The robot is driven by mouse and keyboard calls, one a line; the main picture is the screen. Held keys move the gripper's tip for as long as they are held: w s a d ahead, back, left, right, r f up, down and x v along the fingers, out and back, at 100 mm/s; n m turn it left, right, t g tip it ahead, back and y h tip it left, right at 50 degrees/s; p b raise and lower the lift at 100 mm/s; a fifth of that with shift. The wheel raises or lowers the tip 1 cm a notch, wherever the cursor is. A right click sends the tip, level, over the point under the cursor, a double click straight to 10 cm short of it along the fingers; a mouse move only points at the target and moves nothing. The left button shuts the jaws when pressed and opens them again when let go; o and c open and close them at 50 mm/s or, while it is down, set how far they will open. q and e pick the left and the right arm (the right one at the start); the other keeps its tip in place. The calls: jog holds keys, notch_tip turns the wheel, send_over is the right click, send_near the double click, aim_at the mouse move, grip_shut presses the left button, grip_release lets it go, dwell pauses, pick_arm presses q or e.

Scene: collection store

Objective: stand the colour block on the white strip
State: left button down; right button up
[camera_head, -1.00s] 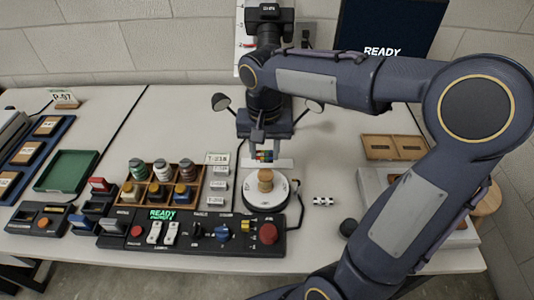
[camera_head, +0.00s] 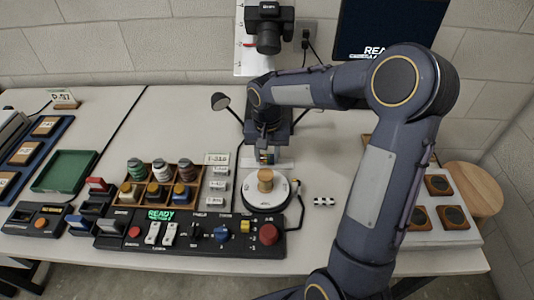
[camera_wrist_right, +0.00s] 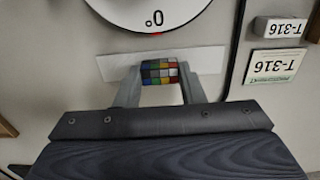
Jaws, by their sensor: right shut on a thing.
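The small colour block (camera_head: 268,159), a grid of many coloured squares, is between the fingers of my right gripper (camera_head: 266,152). In the right wrist view the block (camera_wrist_right: 160,71) sits between the two fingertips of the right gripper (camera_wrist_right: 160,76), which is shut on it. The white strip (camera_head: 284,165) lies just behind the round white turntable. In the wrist view the strip (camera_wrist_right: 205,59) stretches out on both sides of the block, which is over its middle. I cannot tell whether the block touches the strip. My left gripper is not in view.
The white turntable (camera_head: 255,200) with a wooden spool (camera_head: 265,181) stands close in front of the strip. A black control panel (camera_head: 200,236) is nearer. Label cards (camera_head: 217,159) stand left. A camera (camera_head: 269,28) hangs above, behind my arm.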

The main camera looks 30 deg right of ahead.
jog(key=shift+f, duration=0.2)
jog(key=o, duration=1)
jog(key=shift+r, duration=0.1)
jog(key=shift+c, duration=0.2)
